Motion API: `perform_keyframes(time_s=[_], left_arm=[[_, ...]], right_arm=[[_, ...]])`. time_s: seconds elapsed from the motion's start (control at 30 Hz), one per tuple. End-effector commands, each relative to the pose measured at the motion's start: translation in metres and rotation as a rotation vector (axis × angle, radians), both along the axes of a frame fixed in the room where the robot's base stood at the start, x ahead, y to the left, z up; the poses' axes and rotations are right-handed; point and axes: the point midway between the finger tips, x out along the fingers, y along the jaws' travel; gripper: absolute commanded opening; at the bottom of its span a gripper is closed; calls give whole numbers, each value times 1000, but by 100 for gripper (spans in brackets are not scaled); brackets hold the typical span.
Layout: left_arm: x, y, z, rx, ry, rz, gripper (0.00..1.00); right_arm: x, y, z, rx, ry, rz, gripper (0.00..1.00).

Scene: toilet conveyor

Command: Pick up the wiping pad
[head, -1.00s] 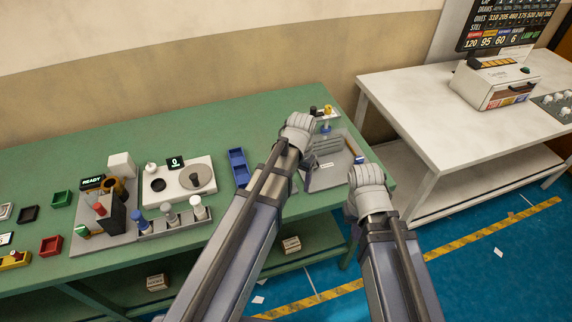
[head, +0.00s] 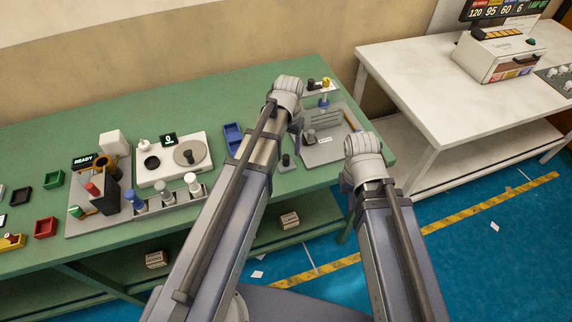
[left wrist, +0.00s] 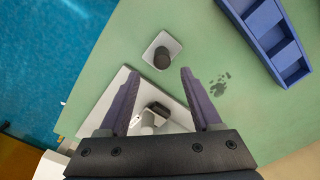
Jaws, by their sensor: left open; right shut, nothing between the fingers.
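The wiping pad (left wrist: 175,44) is a small pale square plate with a dark round knob on top. In the left wrist view it lies flat on the green table, just beyond my left fingertips. In the head view the pad (head: 287,168) shows beside my left forearm. My left gripper (left wrist: 155,78) is open and empty, its two purple fingers spread above the table and apart from the pad. My right gripper (head: 350,180) is over the table's right front edge, holding nothing; its fingertips are mostly hidden by the wrist.
A grey board (head: 330,155) with a small upright post stands right of the pad. A blue compartment tray (left wrist: 256,32) lies nearby, with a dark smudge (left wrist: 219,86) on the table between. A white scale-like unit (head: 172,173) sits farther left. The table's front edge is close.

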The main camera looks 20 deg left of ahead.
Motion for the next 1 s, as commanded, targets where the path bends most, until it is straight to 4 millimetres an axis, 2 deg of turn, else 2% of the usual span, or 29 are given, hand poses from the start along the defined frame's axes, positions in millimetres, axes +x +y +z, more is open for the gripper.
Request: perform_keyframes(time_s=[0.43,0.77,1.0], left_arm=[[-7,5,-49,0,0,0,65],[-7,5,-50,0,0,0,65],[-7,5,-50,0,0,0,38]], right_arm=[[0,0,-49,0,0,0,0],[0,0,-50,0,0,0,0],[0,0,-50,0,0,0,0]])
